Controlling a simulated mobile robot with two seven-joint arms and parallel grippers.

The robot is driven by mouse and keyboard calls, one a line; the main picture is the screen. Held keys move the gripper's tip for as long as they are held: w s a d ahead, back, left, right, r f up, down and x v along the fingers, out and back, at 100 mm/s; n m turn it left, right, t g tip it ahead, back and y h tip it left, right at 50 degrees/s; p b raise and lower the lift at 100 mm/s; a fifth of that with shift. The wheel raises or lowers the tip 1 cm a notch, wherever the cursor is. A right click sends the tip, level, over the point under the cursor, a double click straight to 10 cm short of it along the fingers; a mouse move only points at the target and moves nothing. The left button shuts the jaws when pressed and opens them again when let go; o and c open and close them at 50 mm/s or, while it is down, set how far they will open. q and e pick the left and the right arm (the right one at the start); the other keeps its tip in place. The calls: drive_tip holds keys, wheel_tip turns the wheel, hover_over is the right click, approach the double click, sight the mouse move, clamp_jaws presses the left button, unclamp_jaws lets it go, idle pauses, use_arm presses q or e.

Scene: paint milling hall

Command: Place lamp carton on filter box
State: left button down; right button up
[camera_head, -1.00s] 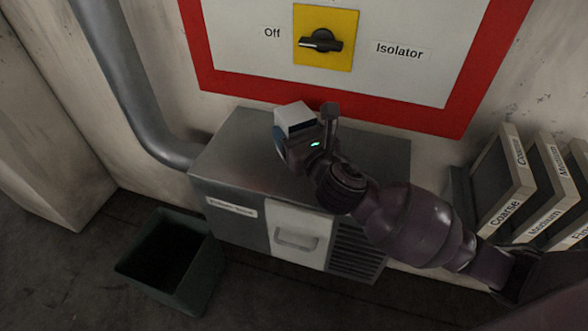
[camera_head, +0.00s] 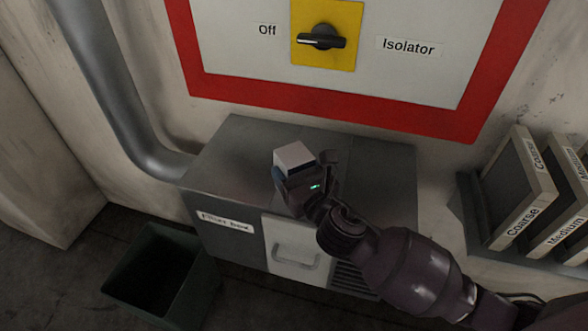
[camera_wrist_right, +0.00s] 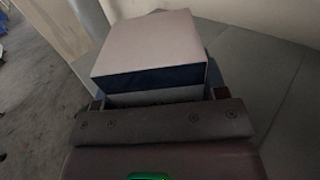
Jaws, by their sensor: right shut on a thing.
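The lamp carton (camera_head: 295,156) is a small box with a pale top and dark blue on its side. My right gripper (camera_head: 303,178) is shut on it, over the top of the filter box. The right wrist view shows the carton (camera_wrist_right: 150,47) close up between the fingers, its underside hidden. The filter box (camera_head: 228,155) is a grey metal cabinet with a label, a light door with a handle, and vent slots. I cannot tell whether the carton touches its top. My left gripper is in neither view.
An isolator panel (camera_head: 325,98) with a red border and a yellow switch plate is on the wall behind. A pipe (camera_head: 110,85) runs down at left. An open dark bin (camera_head: 190,300) stands on the floor at lower left. Labelled filter panels (camera_head: 520,195) stand at right.

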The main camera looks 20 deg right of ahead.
drive_tip(key=shift+f, duration=0.15)
drive_tip(key=o, duration=0.9)
drive_tip(key=shift+o, duration=0.2)
drive_tip(key=shift+s, duration=0.1)
drive_tip(key=s, duration=0.3)
drive_tip(key=s+d, duration=0.1)
drive_tip(key=s, duration=0.2)
drive_tip(key=s+d+p, duration=0.1)
drive_tip(key=s, duration=0.2)
drive_tip(key=shift+s, duration=0.4)
drive_tip(key=shift+s+d, duration=0.1)
drive_tip(key=shift+s, duration=0.8)
